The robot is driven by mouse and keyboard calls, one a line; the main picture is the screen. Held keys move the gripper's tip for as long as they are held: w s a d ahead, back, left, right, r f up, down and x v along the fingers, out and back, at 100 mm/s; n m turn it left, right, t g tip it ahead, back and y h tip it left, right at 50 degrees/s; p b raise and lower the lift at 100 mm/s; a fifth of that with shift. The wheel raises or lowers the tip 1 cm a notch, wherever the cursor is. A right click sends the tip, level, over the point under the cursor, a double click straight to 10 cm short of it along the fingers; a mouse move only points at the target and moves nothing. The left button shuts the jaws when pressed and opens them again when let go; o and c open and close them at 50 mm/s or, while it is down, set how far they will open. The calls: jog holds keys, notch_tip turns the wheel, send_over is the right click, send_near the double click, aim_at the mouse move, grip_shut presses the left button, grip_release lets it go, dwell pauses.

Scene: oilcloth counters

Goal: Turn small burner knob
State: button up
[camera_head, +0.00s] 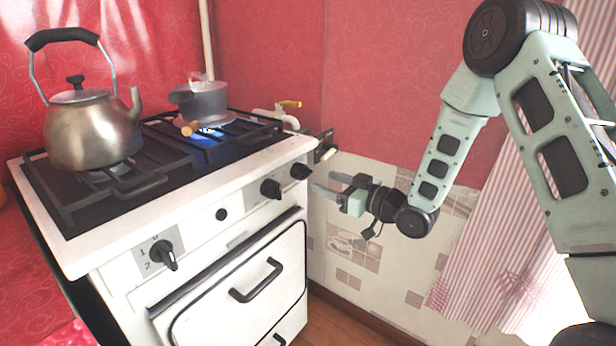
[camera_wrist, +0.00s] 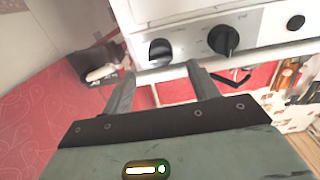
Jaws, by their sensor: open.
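The white stove (camera_head: 130,216) has several black knobs on its front panel. The rightmost knob (camera_head: 300,171) is nearest my gripper, with a second knob (camera_head: 270,188) to its left. A third knob (camera_head: 163,254) sits at the left beside a 1 and 2 marking. Which one is the small burner knob is not labelled. My gripper (camera_head: 322,183) is open and empty, just right of the rightmost knob and apart from it. In the wrist view, the rightmost knob (camera_wrist: 160,51) shows beyond the gap between the fingers, and the second knob (camera_wrist: 223,40) lies right of it.
A blue flame (camera_head: 208,130) burns beneath a grey pot (camera_head: 204,101) at the back. A metal kettle (camera_head: 92,130) stands on the left grate. An oven door handle (camera_head: 257,281) sticks out below the knobs. A yellow-handled gas valve (camera_head: 289,104) is behind the stove; a striped curtain (camera_head: 500,230) hangs right.

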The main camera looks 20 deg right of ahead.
aim_at(308, 173)
jog(key=x, duration=0.7)
jog(key=c, duration=0.9)
